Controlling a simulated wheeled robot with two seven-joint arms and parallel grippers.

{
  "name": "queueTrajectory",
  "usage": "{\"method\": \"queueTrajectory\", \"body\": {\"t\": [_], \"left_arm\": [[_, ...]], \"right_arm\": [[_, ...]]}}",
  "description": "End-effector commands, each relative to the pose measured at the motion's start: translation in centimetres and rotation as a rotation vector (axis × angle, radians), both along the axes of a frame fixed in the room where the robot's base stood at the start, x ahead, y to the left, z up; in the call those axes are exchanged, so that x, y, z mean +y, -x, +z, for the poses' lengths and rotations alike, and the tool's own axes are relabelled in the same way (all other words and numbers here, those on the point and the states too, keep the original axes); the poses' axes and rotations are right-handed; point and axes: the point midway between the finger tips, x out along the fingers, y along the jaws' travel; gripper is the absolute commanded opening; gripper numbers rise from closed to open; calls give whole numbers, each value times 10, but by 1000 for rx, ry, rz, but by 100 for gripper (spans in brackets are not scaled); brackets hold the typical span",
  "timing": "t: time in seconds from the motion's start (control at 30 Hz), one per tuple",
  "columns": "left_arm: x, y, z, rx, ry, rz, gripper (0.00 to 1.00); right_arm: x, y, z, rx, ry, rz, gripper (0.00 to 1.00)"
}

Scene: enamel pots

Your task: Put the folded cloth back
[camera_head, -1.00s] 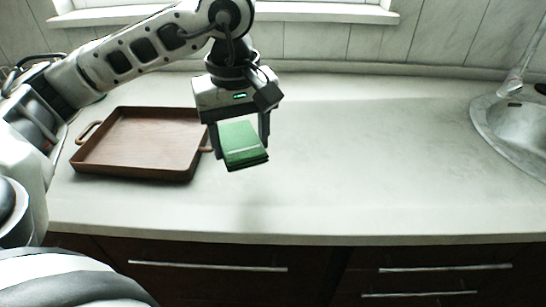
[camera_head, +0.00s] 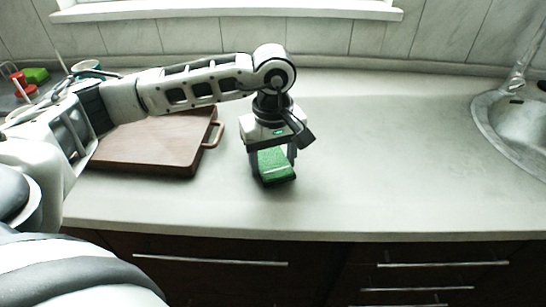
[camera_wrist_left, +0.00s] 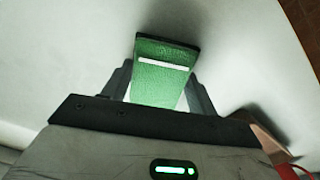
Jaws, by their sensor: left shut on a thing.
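The folded cloth (camera_head: 275,168) is a green block with a pale stripe and a dark lower edge. My left gripper (camera_head: 271,158) is shut on it, one finger on each side, low over the counter to the right of the brown tray. I cannot tell whether the cloth touches the counter. In the left wrist view the cloth (camera_wrist_left: 163,72) sticks out beyond the two fingers (camera_wrist_left: 160,92), over a plain pale surface. My right gripper is not in view.
The brown wooden tray (camera_head: 150,155) with a handle lies left of the gripper, partly behind my arm. Small red (camera_head: 25,93) and green (camera_head: 35,75) items stand far left. A sink (camera_head: 515,125) is at the right. The counter (camera_head: 390,150) between is clear.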

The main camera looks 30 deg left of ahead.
Motion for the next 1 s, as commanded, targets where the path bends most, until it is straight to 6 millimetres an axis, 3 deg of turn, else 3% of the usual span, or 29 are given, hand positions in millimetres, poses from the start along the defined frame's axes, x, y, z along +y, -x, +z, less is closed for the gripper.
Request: {"method": "queueTrajectory", "body": {"t": [0.17, 0.2, 0.27, 0.67, 1.0], "left_arm": [[0, 0, -5, 0, 0, 0, 40], [0, 0, -3, 0, 0, 0, 67], [0, 0, -3, 0, 0, 0, 80], [0, 0, 6, -2, 0, 0, 80], [0, -1, 74, -7, 1, 0, 80]], "right_arm": [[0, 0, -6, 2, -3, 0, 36], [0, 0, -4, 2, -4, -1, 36], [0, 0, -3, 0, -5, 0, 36], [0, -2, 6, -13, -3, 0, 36], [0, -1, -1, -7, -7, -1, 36]]}}
